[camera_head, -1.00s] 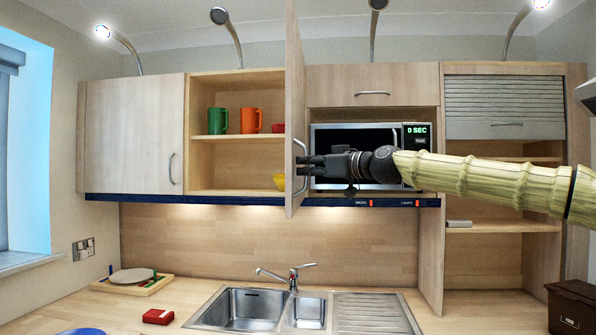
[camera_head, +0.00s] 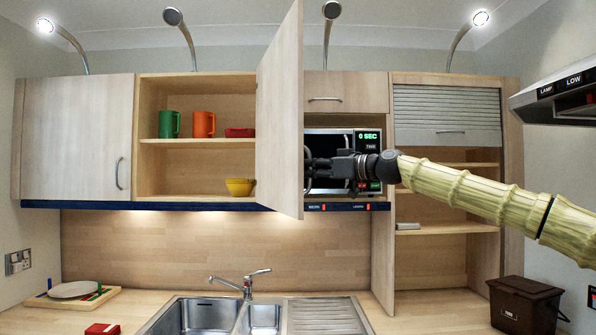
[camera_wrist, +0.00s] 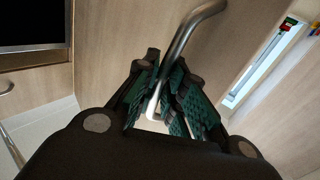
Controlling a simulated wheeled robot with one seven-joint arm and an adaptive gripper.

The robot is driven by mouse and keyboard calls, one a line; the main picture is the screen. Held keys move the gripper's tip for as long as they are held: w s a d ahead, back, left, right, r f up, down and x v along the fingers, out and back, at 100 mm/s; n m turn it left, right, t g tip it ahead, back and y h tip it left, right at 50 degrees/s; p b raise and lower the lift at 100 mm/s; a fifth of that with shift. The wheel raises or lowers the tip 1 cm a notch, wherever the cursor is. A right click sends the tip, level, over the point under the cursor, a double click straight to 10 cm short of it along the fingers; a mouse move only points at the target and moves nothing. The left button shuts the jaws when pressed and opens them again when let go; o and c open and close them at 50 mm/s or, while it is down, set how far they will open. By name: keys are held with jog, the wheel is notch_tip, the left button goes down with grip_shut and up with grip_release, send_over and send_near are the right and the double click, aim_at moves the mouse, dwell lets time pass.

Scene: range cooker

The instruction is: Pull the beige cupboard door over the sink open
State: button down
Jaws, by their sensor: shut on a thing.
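The beige cupboard door (camera_head: 279,115) over the sink stands swung well open, sticking out toward me with its inner face showing in the head view. Its face also fills much of the wrist view (camera_wrist: 130,30). My gripper (camera_head: 318,172) is on the right side of the door. In the wrist view my gripper (camera_wrist: 165,100) is shut on the metal bar handle (camera_wrist: 185,45), which passes between the green-padded fingers. The open cupboard (camera_head: 197,100) shows two shelves.
A green mug (camera_head: 169,124), an orange mug (camera_head: 204,124), a red dish (camera_head: 240,132) and a yellow bowl (camera_head: 240,187) stand in the cupboard. A microwave (camera_head: 368,141) is behind my gripper. The sink (camera_head: 207,317) is below. Another closed door (camera_head: 77,137) is at left.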

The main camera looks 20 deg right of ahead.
jog(key=shift+d+r, duration=0.1)
jog(key=shift+d, duration=0.2)
jog(key=c, duration=1.8)
grip_release()
jog(key=shift+o, duration=0.2)
jog(key=shift+w+a, duration=0.1)
jog(key=shift+w, duration=0.05)
jog(key=v, duration=1.2)
